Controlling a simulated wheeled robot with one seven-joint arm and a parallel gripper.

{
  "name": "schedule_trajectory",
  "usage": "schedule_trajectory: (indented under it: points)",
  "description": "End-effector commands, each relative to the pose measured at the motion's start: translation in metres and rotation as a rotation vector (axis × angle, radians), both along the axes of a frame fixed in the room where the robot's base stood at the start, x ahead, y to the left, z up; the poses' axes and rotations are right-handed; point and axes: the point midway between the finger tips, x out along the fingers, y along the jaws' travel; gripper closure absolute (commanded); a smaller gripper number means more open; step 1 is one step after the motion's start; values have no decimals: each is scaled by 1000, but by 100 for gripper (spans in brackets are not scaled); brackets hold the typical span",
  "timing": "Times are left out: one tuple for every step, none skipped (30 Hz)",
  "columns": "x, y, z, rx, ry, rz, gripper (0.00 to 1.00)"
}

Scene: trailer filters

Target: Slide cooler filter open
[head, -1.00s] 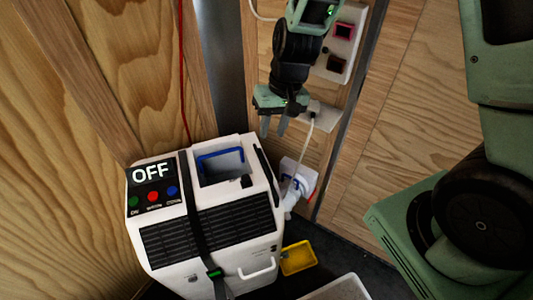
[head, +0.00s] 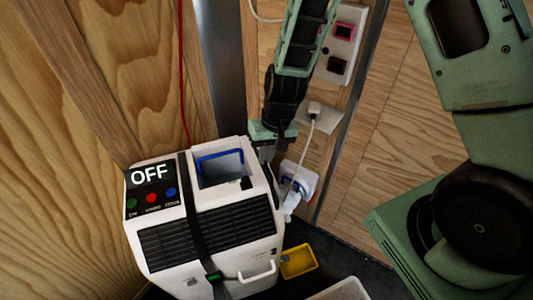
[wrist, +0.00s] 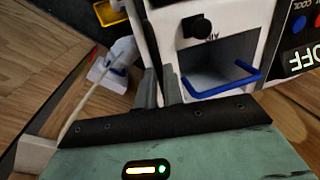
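The white cooler (head: 165,228) stands in the corner, its panel reading OFF, with black grilles on the front and a black strap over it. A long black bar, likely the filter's edge (wrist: 152,42), runs along the top beside the recess with the blue handle (head: 219,155). My gripper (head: 268,152) is lowered at the rear right of the cooler top. In the wrist view its two fingers (wrist: 159,72) are apart, one to each side of the bar's near end. I cannot tell whether they touch it.
A wall socket plate with a plug (head: 314,108) and cable is right of my arm. A white piece with a blue loop (head: 298,180) is low on the wall. A yellow bin (head: 298,260) and a pale tray (head: 340,291) are on the floor. Wood walls close in behind and left.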

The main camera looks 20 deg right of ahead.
Motion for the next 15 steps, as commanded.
schedule_trajectory:
  points:
    - [0, 0, 0, 0, 0, 0, 100]
    - [0, 0, 0, 0, 0, 0, 100]
    - [0, 0, 0, 0, 0, 0, 100]
    - [0, 0, 0, 0, 0, 0, 100]
    - [0, 0, 0, 0, 0, 0, 100]
    - [0, 0, 1, 0, 0, 0, 100]
    - [0, 0, 2, 0, 0, 0, 100]
    - [0, 0, 4, 0, 0, 0, 100]
    - [0, 0, 7, 0, 0, 1, 100]
    - [0, 0, 11, 0, 0, 1, 100]
    - [0, 0, 14, 0, -1, 1, 100]
    - [0, 0, 21, 0, -1, 2, 100]
    - [0, 0, 26, 0, -1, 2, 100]
    - [0, 0, 32, 0, -2, 2, 100]
    - [0, 0, 41, 0, -2, 1, 100]
